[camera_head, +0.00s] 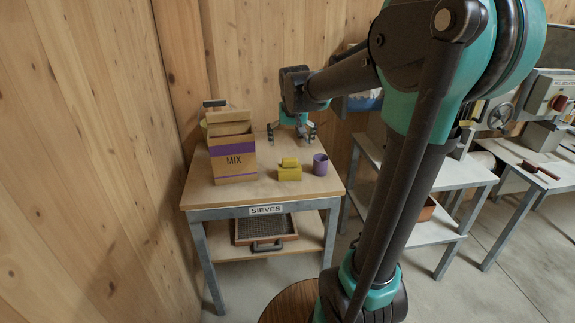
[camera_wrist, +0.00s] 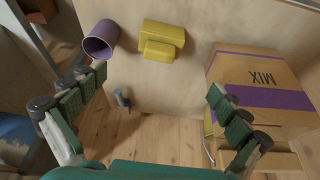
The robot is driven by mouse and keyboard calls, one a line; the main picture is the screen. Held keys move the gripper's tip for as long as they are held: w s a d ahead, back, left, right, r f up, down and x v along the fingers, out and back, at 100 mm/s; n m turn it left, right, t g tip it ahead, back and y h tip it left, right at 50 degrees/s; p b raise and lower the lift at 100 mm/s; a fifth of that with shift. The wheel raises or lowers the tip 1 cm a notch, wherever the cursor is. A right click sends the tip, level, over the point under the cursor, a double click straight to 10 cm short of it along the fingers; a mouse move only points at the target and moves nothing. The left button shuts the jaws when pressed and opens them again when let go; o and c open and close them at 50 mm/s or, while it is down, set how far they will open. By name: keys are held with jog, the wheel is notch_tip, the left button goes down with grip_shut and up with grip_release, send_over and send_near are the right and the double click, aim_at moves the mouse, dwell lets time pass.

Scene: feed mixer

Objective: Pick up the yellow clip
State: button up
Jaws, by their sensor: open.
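The yellow clip (camera_head: 289,172) is a blocky yellow piece on the table labelled SIEVES, between the MIX box and the purple cup. In the wrist view the yellow clip (camera_wrist: 161,38) lies at the top middle, beyond my fingertips and apart from them. My gripper (camera_head: 291,131) is over the back part of the table, behind the clip, with its fingers spread. In the wrist view my gripper (camera_wrist: 155,84) is open, with nothing between its fingers.
The MIX carton (camera_head: 233,158) stands left of the clip and the purple cup (camera_head: 320,164) close to its right. A wooden wall (camera_head: 255,50) rises behind the table. A sieve tray (camera_head: 266,229) sits on the lower shelf. The tabletop in front of the clip is clear.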

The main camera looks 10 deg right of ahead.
aim_at(289, 159)
jog(key=x, duration=0.5)
jog(key=w+x, duration=0.1)
jog(key=x, duration=0.5)
jog(key=shift+w+a+r, duration=0.1)
jog(key=shift+w+a, duration=0.05)
jog(key=shift+x, duration=3)
jog(key=c, duration=1)
